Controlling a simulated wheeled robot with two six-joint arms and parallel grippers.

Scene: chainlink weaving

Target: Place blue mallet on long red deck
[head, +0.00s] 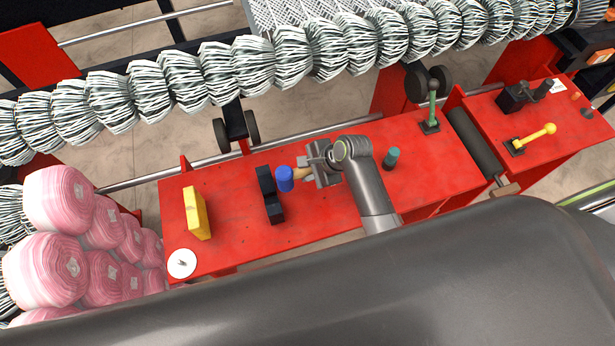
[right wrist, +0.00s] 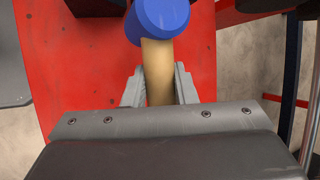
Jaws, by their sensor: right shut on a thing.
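The blue mallet (head: 285,179) has a blue head and a pale wooden handle. My right gripper (head: 306,170) is shut on the handle and holds the mallet over the long red deck (head: 330,207). In the right wrist view the handle (right wrist: 157,72) lies between the two fingers (right wrist: 159,88), with the blue head (right wrist: 160,15) beyond the fingertips. I cannot tell whether the mallet touches the deck. My left gripper does not show.
On the deck, a black block piece (head: 270,196) stands just left of the mallet head, and a yellow block (head: 196,213) is farther left. A teal-topped peg (head: 391,158) and a green lever (head: 432,105) are to the right. Pink rolls (head: 75,240) are stacked beyond the left end.

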